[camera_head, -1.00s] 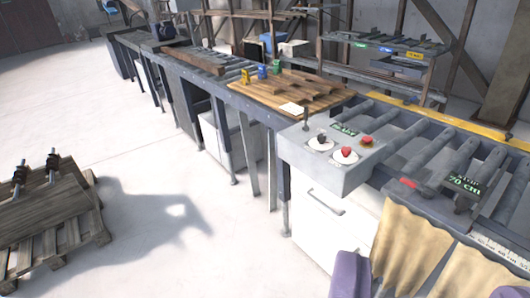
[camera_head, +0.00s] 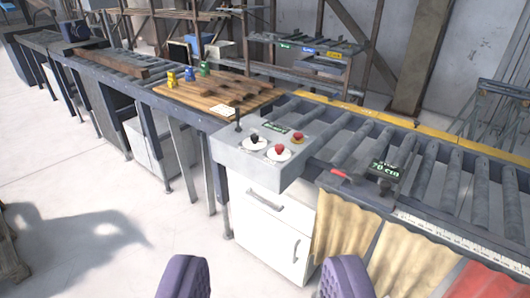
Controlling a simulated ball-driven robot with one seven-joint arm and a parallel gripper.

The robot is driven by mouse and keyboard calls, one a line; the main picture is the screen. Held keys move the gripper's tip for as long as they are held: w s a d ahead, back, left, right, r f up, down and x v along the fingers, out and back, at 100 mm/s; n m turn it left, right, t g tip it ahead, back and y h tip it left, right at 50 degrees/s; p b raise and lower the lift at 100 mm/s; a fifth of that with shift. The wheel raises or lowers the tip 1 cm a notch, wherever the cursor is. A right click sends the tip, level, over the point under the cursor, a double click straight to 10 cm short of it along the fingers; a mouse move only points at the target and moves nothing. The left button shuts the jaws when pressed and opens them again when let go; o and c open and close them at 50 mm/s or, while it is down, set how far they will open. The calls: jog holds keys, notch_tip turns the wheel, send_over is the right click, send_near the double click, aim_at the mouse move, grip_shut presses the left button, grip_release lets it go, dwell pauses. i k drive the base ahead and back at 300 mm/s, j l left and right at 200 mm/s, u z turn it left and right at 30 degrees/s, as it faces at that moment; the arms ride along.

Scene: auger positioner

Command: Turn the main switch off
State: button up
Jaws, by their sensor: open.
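I cannot read which one is the main switch. My gripper (camera_head: 265,277) shows two purple fingers, wide apart and empty, at the bottom edge. It is apart from the box, which appears above it.
A white cabinet (camera_head: 265,222) is below the box, with beige curtains (camera_head: 345,225) to its right. A display reading 70 cm (camera_head: 384,170) sits on the rollers. Wooden boards (camera_head: 212,92) lie behind the box. The floor at left (camera_head: 130,235) is mostly clear.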

aim_at(279, 148)
jog(key=i+z, duration=0.15)
jog(key=i, duration=0.4)
jog(key=i+j+z, duration=0.15)
jog(key=i, duration=0.4)
jog(key=i+j+z, duration=0.15)
jog(key=i, duration=0.4)
jog(key=i+j+z, duration=0.15)
jog(key=i, duration=0.4)
